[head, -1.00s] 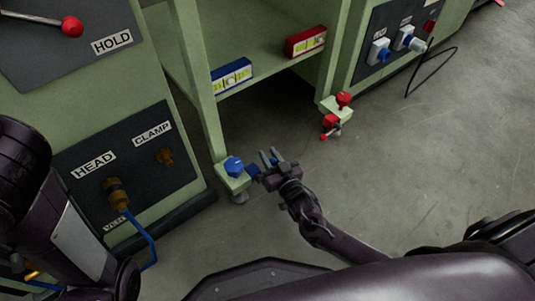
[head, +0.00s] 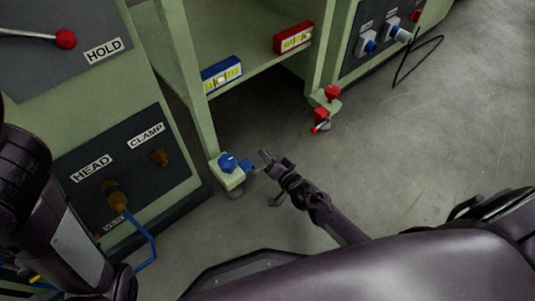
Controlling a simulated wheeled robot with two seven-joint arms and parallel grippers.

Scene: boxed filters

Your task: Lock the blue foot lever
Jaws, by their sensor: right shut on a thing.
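The blue foot lever (head: 246,167) sticks out to the right of the blue knob (head: 228,161) on the green foot bracket at the base of the near post. My right gripper (head: 262,163) is low over the floor, at the lever's right-hand end, and is shut on it. The fingers cover part of the lever's end, so the exact contact is hard to see. My left arm shows at the left edge, but its gripper is out of view.
A second foot with a red knob (head: 332,93) and red lever (head: 320,115) stands at the far post. A blue hose (head: 143,236) hangs from the HEAD panel. The floor at right is mostly clear.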

